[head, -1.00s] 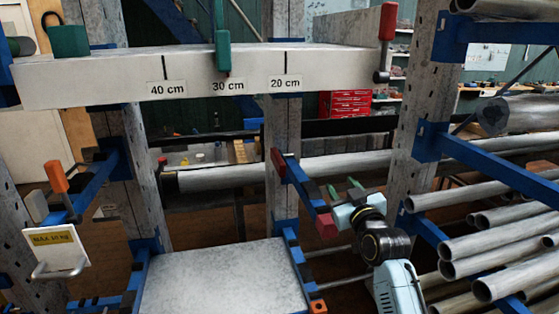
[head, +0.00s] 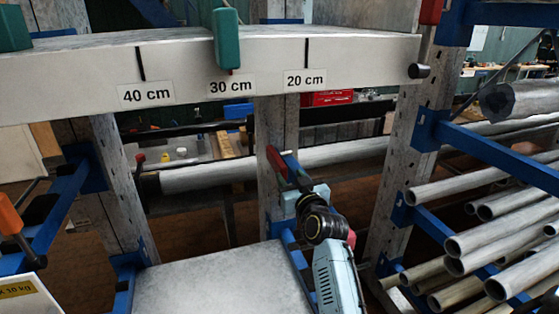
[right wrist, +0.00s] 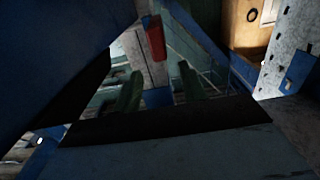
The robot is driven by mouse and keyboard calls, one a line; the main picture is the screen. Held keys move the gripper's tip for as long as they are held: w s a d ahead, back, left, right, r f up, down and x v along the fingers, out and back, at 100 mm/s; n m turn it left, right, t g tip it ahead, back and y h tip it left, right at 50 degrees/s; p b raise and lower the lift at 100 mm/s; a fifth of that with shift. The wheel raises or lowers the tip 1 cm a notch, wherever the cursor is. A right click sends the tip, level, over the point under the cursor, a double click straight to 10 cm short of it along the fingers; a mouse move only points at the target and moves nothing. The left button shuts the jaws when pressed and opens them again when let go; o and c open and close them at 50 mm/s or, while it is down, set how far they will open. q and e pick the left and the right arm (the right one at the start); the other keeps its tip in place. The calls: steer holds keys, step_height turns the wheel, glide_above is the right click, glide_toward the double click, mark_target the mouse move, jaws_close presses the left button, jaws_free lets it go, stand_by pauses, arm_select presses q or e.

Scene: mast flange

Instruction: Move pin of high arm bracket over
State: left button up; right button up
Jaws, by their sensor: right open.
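The blue arm bracket (head: 297,165) on the middle post carries a red piece (head: 276,160) at its near upper end. Another bit of red (head: 351,239) shows just right of my right wrist; I cannot tell which part it belongs to. My right gripper (head: 308,196) is by this bracket, its fingers mostly hidden behind my wrist in the head view. In the right wrist view its two green fingers (right wrist: 159,90) are apart with nothing between them. A red piece (right wrist: 155,38) on a blue bar lies beyond them. I cannot make out the pin for certain. My left gripper is not in view.
A pale beam (head: 190,65) marked 40, 30 and 20 cm crosses above, with a green clamp-like piece (head: 227,40) on it. A grey plate (head: 220,285) lies below. Several pipes (head: 500,235) rest on blue arms at right. An orange-handled part (head: 10,215) stands at left.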

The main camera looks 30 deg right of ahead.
mark_target(280, 161)
steer(key=p+x, duration=0.1)
steer(key=x, duration=0.7)
steer(key=shift+a, duration=0.1)
steer(key=shift+w, duration=0.65)
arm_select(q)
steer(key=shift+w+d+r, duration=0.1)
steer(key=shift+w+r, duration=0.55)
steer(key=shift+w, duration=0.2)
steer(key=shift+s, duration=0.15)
arm_select(e)
jaws_close()
